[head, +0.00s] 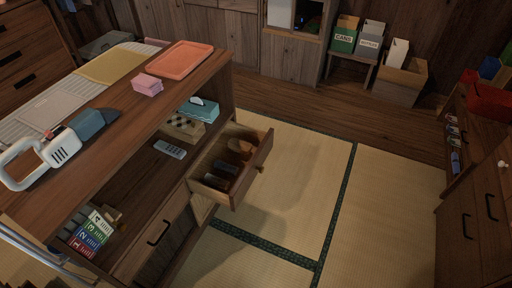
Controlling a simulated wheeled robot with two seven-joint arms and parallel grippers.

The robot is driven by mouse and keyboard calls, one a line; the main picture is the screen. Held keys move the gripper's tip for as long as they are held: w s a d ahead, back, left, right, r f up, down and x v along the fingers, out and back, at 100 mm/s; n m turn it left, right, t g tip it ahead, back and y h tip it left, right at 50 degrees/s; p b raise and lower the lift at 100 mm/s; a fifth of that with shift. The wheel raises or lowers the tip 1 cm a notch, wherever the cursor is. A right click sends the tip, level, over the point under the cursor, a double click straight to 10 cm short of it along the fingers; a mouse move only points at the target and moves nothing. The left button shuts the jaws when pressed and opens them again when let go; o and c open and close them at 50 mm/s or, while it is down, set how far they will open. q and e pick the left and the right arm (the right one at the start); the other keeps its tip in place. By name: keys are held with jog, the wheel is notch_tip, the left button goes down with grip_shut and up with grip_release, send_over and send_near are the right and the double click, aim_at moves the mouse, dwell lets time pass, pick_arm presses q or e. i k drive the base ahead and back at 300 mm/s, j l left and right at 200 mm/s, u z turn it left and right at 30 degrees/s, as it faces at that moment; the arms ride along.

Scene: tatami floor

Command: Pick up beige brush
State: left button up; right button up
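An open drawer (211,192) sticks out of the wooden counter unit. Several small items lie in it. An orange-brown rounded item (240,147) lies toward its far end and may be the brush, but it is too small to tell. A darker brown item (227,167) and a dark grey item (215,180) lie nearer. Neither of my grippers shows in the head view.
On the wooden counter (150,113) are a handheld vacuum (62,147), a pink block (148,84) and an orange tray (180,58). A tissue box (199,110) and remote (169,149) lie on the shelf below. The tatami floor (385,205) right of the drawer is clear.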

aim_at(243, 147)
jog(key=u, duration=0.5)
jog(key=i+l+u, duration=0.45)
jog(key=l+u, duration=0.2)
jog(key=i+l, duration=0.15)
jog(key=l, duration=0.25)
jog(key=i+l+u, duration=0.1)
jog(key=l, duration=0.3)
jog(key=i+l, duration=0.2)
jog(key=l, duration=0.2)
jog(key=i+l+u, duration=0.1)
jog(key=l, duration=0.35)
jog(key=i, duration=0.05)
